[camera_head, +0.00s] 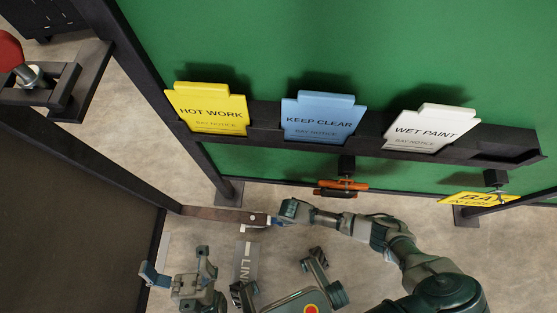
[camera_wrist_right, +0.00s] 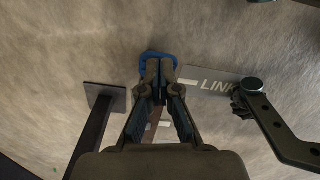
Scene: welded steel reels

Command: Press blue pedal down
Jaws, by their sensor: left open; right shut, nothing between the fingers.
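The blue pedal shows as a bright blue edge (camera_wrist_right: 158,54) around the fingertips of my right gripper (camera_wrist_right: 158,66) in the wrist view. The fingers are shut and empty, over the pedal; whether they touch it is hidden. In the head view my right gripper (camera_head: 284,219) is at the end of a steel lever (camera_head: 218,214), with a little blue (camera_head: 275,223) beside it. How far down the pedal is cannot be told. My left gripper (camera_head: 178,264) is open and empty at the lower left, apart from the pedal.
A green panel in a dark frame holds yellow (camera_head: 207,110), blue (camera_head: 319,117) and white (camera_head: 430,128) notice plates. An orange-handled clamp (camera_head: 342,188) hangs below.

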